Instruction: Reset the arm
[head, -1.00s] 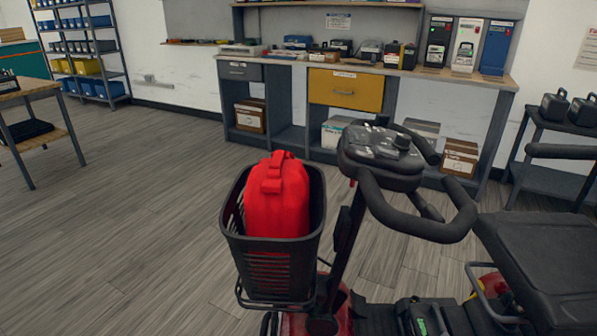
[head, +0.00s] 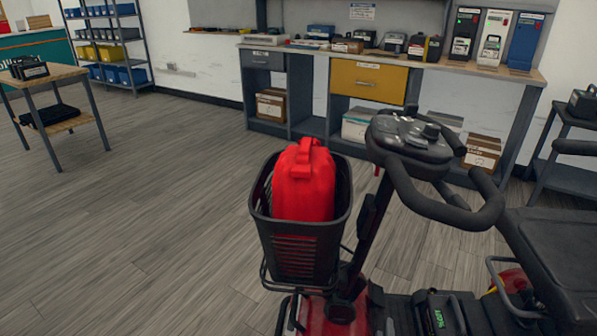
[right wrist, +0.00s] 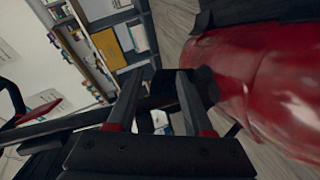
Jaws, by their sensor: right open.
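My right gripper (right wrist: 160,88) is open in the right wrist view, its two dark fingers spread apart. A dark bar shows behind the gap between the fingertips; I cannot tell whether they touch it. A glossy red surface (right wrist: 250,75), which looks like scooter bodywork, lies close on the right of that view. In the head view, neither gripper can be made out clearly. The mobility scooter's handlebar console (head: 410,135) stands right of centre. Its black front basket (head: 295,250) holds a red jerrycan (head: 303,180).
The scooter's black seat (head: 560,250) is at the right. A workbench (head: 262,95) with a yellow drawer (head: 368,81) stands along the back wall. A small wooden table (head: 50,75) is at the left. The grey floor (head: 150,200) left of the scooter is clear.

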